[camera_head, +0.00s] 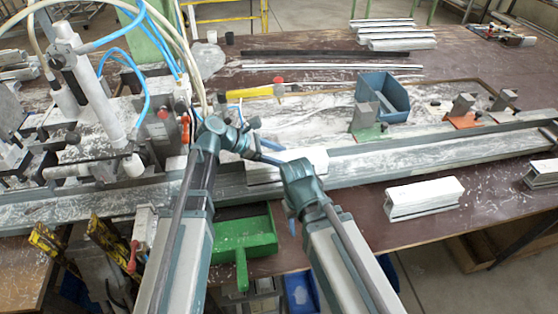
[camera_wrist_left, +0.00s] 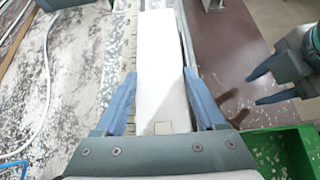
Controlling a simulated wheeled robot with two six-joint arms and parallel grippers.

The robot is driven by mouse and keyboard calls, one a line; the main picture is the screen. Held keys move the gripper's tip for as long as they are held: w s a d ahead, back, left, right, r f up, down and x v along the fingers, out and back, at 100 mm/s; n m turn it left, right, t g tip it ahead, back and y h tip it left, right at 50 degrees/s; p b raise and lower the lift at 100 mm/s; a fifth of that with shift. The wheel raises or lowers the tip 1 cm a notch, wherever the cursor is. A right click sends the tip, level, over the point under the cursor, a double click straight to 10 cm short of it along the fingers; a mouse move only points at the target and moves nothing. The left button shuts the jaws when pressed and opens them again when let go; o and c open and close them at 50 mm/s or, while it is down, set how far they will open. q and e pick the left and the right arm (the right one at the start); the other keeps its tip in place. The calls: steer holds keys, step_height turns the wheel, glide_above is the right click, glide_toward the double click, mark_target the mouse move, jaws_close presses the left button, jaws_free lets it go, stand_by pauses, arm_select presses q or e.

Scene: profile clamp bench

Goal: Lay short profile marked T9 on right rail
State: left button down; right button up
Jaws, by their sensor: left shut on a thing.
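My left gripper (camera_wrist_left: 160,78) is shut on a white short profile (camera_wrist_left: 162,45), with a blue finger along each side. In the head view this profile (camera_head: 312,157) is at the long grey rail (camera_head: 370,160), partly hidden by my arms. I cannot tell whether it touches the rail. The left gripper (camera_head: 264,156) shows only in part there. My right gripper (camera_wrist_left: 262,86) is apart from the profile, its two fingers spread and empty; in the head view it is mostly hidden. No T9 mark is readable.
White profiles lie at the front right (camera_head: 425,198) and right edge (camera_head: 543,172); more are stacked at the back (camera_head: 395,35). A green tray (camera_head: 245,235) is below.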

arm_select(q)
steer(key=shift+r, duration=0.1)
arm_select(e)
steer(key=shift+r, duration=0.1)
arm_select(q)
steer(key=shift+f, duration=0.25)
arm_select(e)
steer(key=shift+f, duration=0.25)
arm_select(q)
jaws_free()
arm_select(e)
steer(key=shift+r, duration=0.1)
arm_select(q)
steer(key=shift+r, duration=0.15)
steer(key=shift+r, duration=0.25)
arm_select(e)
steer(key=shift+r, duration=0.3)
arm_select(q)
steer(key=p+v, duration=0.6)
steer(key=v, duration=0.4)
steer(key=shift+a+r, duration=0.15)
steer(key=shift+a, duration=0.05)
steer(key=shift+s+a+r+p, duration=0.2)
steer(key=shift+a+r+p, duration=0.05)
steer(key=shift+a+p, duration=0.3)
arm_select(e)
step_height(320, 180, up, 6)
steer(key=shift+r, duration=0.25)
